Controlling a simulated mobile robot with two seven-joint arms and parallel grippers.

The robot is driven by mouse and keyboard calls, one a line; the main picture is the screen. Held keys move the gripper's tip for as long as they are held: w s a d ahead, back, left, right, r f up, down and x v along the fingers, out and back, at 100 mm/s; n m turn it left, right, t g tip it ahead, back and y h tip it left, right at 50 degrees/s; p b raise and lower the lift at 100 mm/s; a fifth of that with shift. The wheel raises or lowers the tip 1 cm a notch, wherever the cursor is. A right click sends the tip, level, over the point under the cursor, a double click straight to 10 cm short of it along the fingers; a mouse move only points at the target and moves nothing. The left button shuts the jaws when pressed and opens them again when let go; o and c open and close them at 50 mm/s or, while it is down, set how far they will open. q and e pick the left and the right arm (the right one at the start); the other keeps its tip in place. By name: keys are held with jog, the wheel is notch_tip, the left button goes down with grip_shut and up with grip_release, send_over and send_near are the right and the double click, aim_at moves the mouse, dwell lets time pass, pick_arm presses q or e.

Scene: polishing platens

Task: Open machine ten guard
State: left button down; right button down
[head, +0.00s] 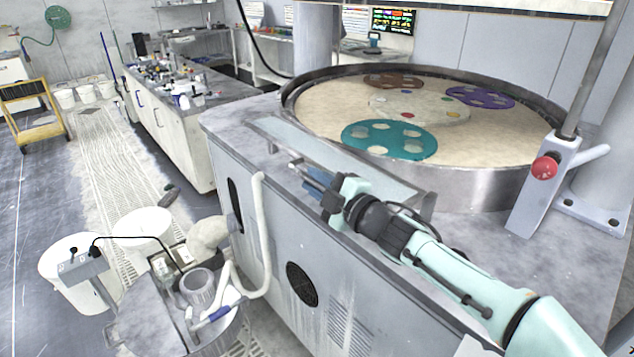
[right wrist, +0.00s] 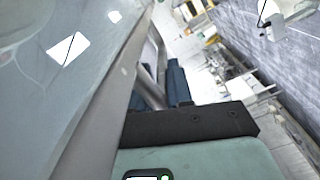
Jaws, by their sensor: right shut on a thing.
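The machine guard (head: 300,140) is a low, clear, bluish panel along the front edge of the large grey polishing machine (head: 270,190). It appears lowered, beside the round platen. My right gripper (head: 312,177) reaches in from the lower right to the front of the guard and is shut on a thin grey handle there. In the right wrist view the dark finger pads (right wrist: 165,88) sit around a grey bar (right wrist: 148,88), and the clear panel with its grey edge (right wrist: 97,100) fills the left. The exact contact is partly hidden by the fingers. My left gripper does not show.
The platen's steel rim (head: 480,185) encloses teal (head: 375,138), purple (head: 470,96) and brown carriers. A post with a red knob (head: 544,167) stands at the right. White buckets (head: 60,262) and a small pedestal stand at the lower left.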

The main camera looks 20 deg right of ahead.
jog(key=c, duration=1.1)
grip_release()
jog(key=shift+d, duration=0.1)
jog(key=shift+s, duration=0.1)
jog(key=p+v, duration=0.1)
jog(key=v, duration=1.2)
jog(key=shift+s+d, duration=0.1)
